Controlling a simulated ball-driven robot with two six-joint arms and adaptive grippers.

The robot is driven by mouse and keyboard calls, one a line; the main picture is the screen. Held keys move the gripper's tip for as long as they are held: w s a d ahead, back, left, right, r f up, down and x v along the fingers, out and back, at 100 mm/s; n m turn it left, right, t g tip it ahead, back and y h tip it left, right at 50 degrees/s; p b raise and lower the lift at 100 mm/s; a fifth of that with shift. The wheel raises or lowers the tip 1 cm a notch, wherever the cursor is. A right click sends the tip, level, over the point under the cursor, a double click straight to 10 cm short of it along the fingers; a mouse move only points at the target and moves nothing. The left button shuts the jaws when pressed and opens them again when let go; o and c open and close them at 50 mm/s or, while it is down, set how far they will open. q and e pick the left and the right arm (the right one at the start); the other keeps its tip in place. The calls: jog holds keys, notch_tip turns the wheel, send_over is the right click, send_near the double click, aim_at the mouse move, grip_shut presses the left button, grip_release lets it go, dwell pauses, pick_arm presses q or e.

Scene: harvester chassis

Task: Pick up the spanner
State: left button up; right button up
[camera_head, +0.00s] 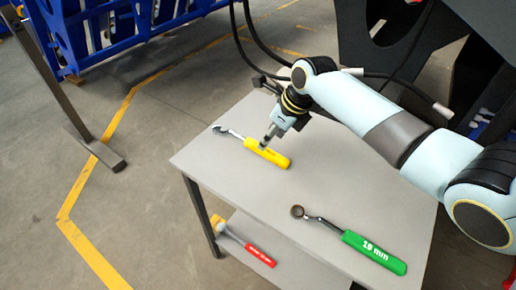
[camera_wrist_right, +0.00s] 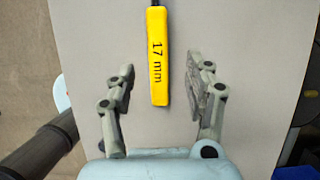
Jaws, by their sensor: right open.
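A spanner with a yellow handle (camera_head: 266,152) lies on the grey table top (camera_head: 215,165), its dark metal head pointing to the left. In the right wrist view the yellow handle (camera_wrist_right: 158,60) reads "17 mm" and lies between and ahead of the fingertips. My right gripper (camera_head: 268,138) is above the handle. In the right wrist view the gripper (camera_wrist_right: 160,85) is open and empty, with a finger on each side of the handle's line. A second spanner with a green handle (camera_head: 374,252) marked "19 mm" lies near the table's front right. My left gripper is not in view.
A tool with a red handle (camera_head: 260,255) lies on the lower shelf (camera_head: 285,272). A blue rack (camera_head: 115,35) stands at the back left. Dark machinery and cables hang behind the table.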

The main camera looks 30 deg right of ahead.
aim_at(274, 157)
jog(key=shift+w+a+f, duration=0.1)
jog(key=shift+w+f, duration=0.05)
jog(key=shift+f, duration=0.25)
jog(key=x, duration=0.3)
jog(key=b+x, duration=0.1)
jog(key=x, duration=0.1)
jog(key=shift+s, duration=0.3)
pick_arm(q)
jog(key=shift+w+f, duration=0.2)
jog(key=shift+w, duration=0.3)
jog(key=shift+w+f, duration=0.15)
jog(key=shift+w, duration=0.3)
pick_arm(e)
jog(key=shift+s+f, duration=0.1)
jog(key=shift+f, duration=0.05)
grip_shut()
